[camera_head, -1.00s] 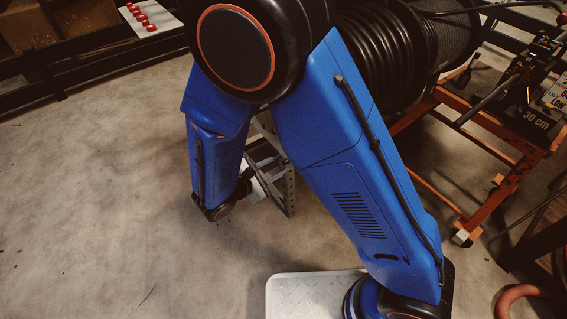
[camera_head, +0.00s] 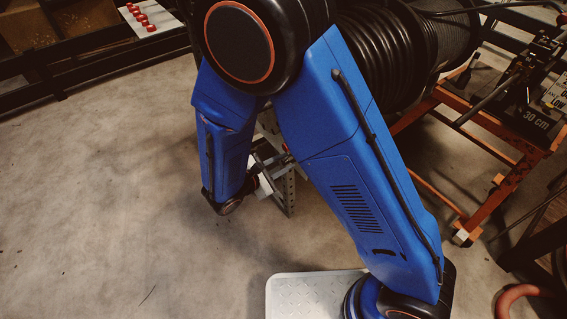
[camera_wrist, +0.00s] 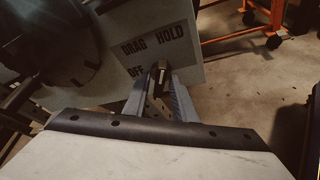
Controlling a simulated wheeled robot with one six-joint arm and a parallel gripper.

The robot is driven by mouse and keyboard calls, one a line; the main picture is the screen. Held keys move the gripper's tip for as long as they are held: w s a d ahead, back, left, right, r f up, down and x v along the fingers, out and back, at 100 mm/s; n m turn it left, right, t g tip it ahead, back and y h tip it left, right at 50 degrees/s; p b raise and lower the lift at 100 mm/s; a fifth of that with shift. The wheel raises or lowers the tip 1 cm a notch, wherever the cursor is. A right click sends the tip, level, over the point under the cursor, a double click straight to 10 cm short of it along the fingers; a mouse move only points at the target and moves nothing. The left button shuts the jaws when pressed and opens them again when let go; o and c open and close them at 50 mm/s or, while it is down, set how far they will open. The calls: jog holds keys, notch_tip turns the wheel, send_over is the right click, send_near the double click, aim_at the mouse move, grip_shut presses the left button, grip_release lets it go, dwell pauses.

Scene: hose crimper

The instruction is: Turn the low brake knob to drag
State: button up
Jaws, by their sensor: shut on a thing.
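In the wrist view a pale plate (camera_wrist: 190,62) carries dark labels reading DRAG (camera_wrist: 133,46), HOLD (camera_wrist: 171,36) and OFF (camera_wrist: 136,70). The dark low brake knob (camera_wrist: 160,70) stands in front of this plate, below and between DRAG and HOLD. My gripper (camera_wrist: 161,80) is shut on the knob, with one grey finger on each side of it. The fingers cover part of the knob, and I cannot tell exactly which label it points to. In the head view my arm hides the knob and the plate.
A large dark round part (camera_wrist: 60,45) is close on the left in the wrist view. An orange wheeled frame (camera_head: 480,205) stands at the right in the head view, beside a black hose reel (camera_head: 400,50). Concrete floor (camera_head: 110,200) at the left is open.

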jog(key=n+g, duration=0.1)
jog(key=n, duration=0.1)
jog(key=n+g+h, duration=0.1)
jog(key=n+g, duration=0.1)
jog(key=shift+w+a, duration=0.15)
jog(key=shift+w, duration=0.05)
jog(key=n+g+h, duration=0.1)
jog(key=n, duration=0.1)
jog(key=n+h, duration=0.1)
jog(key=shift+w+a+n+g, duration=0.1)
jog(key=shift+n+g, duration=0.3)
dwell(0.5)
jog(key=o, duration=0.7)
jog(key=v, duration=1.7)
jog(key=shift+a, duration=0.25)
